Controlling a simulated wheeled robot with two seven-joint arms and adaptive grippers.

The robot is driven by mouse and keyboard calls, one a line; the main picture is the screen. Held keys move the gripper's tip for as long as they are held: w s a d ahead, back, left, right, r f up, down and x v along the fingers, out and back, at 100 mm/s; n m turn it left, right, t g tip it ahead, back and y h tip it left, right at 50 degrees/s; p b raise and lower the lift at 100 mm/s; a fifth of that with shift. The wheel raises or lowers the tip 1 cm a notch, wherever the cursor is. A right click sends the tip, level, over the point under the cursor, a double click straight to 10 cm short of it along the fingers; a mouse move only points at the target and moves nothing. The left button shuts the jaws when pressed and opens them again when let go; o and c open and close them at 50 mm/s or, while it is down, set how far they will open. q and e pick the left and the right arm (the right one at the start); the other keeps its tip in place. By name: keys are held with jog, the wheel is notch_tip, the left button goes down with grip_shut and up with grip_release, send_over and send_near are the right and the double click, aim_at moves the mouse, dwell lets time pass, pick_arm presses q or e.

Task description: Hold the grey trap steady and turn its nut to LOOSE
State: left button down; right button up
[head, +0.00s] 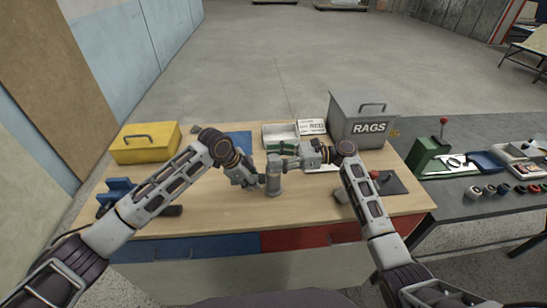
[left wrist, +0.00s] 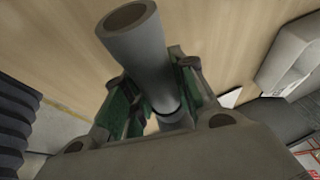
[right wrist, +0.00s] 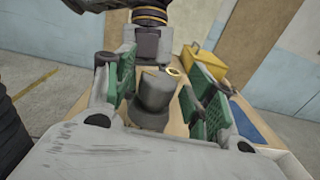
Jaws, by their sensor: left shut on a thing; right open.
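The grey trap (head: 273,184) stands upright near the middle of the wooden bench. Its pipe end (left wrist: 131,37) shows close up in the left wrist view. My left gripper (head: 261,181) is shut on the trap's pipe from the left, with green pads on both sides. My right gripper (head: 283,149) is open at the trap's top. In the right wrist view a grey cylindrical top, apparently the nut (right wrist: 155,91), sits between the green pads with gaps at the sides. No LOOSE mark is readable.
A yellow box (head: 146,149) stands at the bench's back left, and a grey RAGS bin (head: 350,125) at the back right. A blue fixture (head: 116,190) is at left. The bench front is mostly clear.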

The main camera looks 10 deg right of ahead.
jog(key=shift+a, duration=0.3)
jog(key=c, duration=1.1)
jog(key=shift+m+t, duration=0.6)
jog(key=shift+t, duration=0.3)
jog(key=shift+s+a+f+m+t+h, duration=0.1)
jog(key=shift+m+t+h, duration=0.55)
jog(key=shift+m+t, duration=0.75)
jog(key=shift+m+t+h, duration=0.65)
jog(key=shift+m+t, duration=0.15)
jog(key=shift+t, duration=1.2)
pick_arm(q)
jog(key=shift+s+d, duration=0.1)
pick_arm(e)
jog(key=shift+m+t+h, duration=2.1)
jog(key=shift+t, duration=0.3)
jog(key=shift+m+t+h, duration=0.6)
jog(key=shift+m+h, duration=0.1)
jog(key=shift+h, duration=0.1)
